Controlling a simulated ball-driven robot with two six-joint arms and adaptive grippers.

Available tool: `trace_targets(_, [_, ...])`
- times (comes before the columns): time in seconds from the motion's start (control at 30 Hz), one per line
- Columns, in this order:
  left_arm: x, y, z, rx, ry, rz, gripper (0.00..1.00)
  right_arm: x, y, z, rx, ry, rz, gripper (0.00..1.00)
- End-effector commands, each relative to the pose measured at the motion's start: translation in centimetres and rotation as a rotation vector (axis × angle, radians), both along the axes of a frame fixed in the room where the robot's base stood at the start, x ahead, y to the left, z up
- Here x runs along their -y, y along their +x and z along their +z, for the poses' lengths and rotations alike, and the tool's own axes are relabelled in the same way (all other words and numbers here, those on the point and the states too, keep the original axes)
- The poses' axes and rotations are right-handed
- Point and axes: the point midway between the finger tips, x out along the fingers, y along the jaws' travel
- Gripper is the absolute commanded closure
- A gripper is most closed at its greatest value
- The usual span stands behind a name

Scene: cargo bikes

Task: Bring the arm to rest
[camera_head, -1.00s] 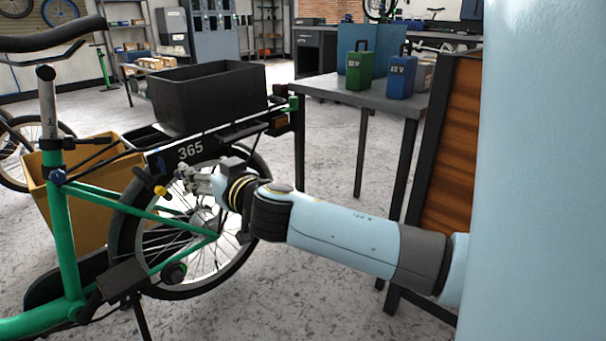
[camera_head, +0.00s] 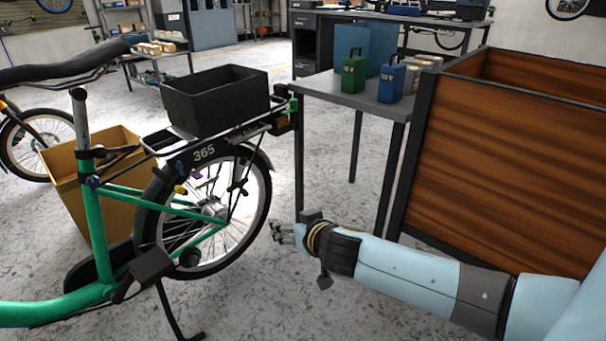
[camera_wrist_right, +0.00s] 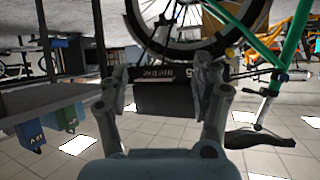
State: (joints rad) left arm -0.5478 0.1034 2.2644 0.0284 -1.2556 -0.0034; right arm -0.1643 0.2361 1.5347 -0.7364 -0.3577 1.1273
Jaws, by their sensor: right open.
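My right arm (camera_head: 410,272) reaches in from the lower right in the head view. Its gripper (camera_head: 278,232) is just right of the rear wheel of the green cargo bike (camera_head: 92,225), apart from it. In the right wrist view, the gripper (camera_wrist_right: 160,90) has its two fingers spread with nothing between them. The bike's wheel (camera_wrist_right: 185,25) and frame show beyond the fingers, upside down. My left gripper is not in view.
A grey table (camera_head: 335,92) with a green battery (camera_head: 353,74) and a blue battery (camera_head: 391,82) stands behind the arm. A wooden-sided box (camera_head: 510,165) is at right. A black crate (camera_head: 215,100) sits on the bike's rack. A tan bin (camera_head: 120,200) stands behind the bike.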

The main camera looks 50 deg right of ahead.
Motion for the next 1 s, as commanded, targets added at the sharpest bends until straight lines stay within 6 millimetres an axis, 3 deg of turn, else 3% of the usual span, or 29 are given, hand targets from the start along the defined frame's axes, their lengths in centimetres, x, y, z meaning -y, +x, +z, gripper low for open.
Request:
trace_targets(0.63, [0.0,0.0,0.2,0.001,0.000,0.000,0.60,0.0,-0.2,-0.2,-0.008,0.002,0.000,0.35])
trace_targets(0.77, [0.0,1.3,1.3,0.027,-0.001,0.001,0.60,-0.3,-0.9,-0.2,-0.018,0.009,-0.003,0.35])
trace_targets(0.87, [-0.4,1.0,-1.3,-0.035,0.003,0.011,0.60,-0.6,-3.5,-3.1,-0.091,0.042,-0.026,0.35])
trace_targets(1.0, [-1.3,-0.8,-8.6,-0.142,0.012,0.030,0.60,-1.5,-10.0,-10.1,-0.272,0.105,-0.056,0.35])
